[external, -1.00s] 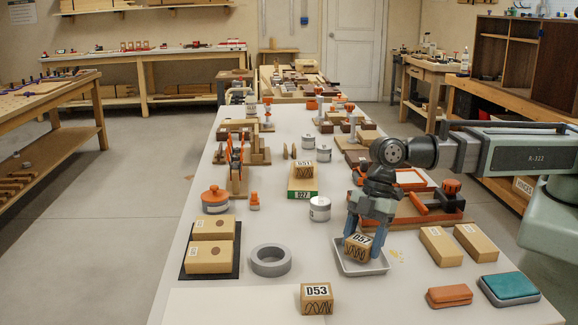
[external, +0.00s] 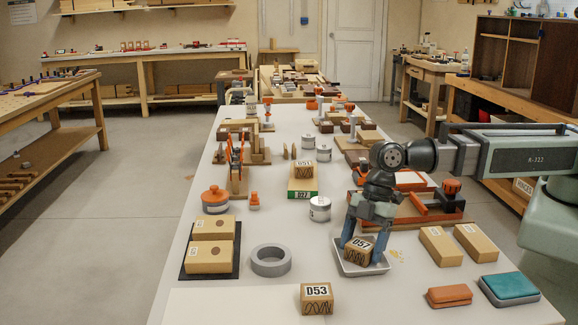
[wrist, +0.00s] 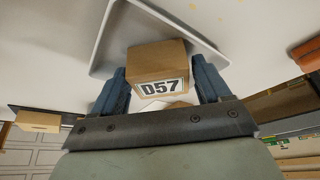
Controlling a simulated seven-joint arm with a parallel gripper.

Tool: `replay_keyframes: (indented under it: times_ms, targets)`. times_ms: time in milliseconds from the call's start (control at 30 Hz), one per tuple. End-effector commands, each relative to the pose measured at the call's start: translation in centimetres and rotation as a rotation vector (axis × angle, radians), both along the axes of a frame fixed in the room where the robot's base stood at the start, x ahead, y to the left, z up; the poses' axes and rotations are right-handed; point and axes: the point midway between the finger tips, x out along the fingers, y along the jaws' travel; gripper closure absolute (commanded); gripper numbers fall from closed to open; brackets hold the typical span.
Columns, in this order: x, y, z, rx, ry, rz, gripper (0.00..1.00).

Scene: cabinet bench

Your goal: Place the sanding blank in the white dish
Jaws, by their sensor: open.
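A wooden block labelled D57 (external: 358,250) sits in the white dish (external: 346,268) in the external view. The block also shows in the wrist view (wrist: 157,66), inside the dish's rim (wrist: 104,38). My gripper (external: 363,240) is over the dish with its blue fingers on either side of the block. In the wrist view the fingers (wrist: 162,85) stand open, with a small gap beside the block. Which block is the sanding blank is not marked; D57 is the one in the dish.
Another block, D53 (external: 317,298), stands in front of the dish. A grey ring (external: 271,261) lies to the left. Tan blocks (external: 441,246), an orange block (external: 449,296) and a teal-topped block (external: 510,288) lie to the right. An orange clamp frame (external: 430,205) is behind.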

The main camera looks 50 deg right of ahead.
Motion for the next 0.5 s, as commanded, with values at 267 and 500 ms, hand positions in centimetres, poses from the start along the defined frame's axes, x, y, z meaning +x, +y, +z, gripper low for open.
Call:
replay_keyframes:
  times_ms: [267, 500]
  targets:
    - [0.0, -1.1, 2.8, 0.002, -0.002, -0.001, 0.24]
    - [0.0, -2.4, 5.8, 0.002, -0.002, -0.001, 0.24]
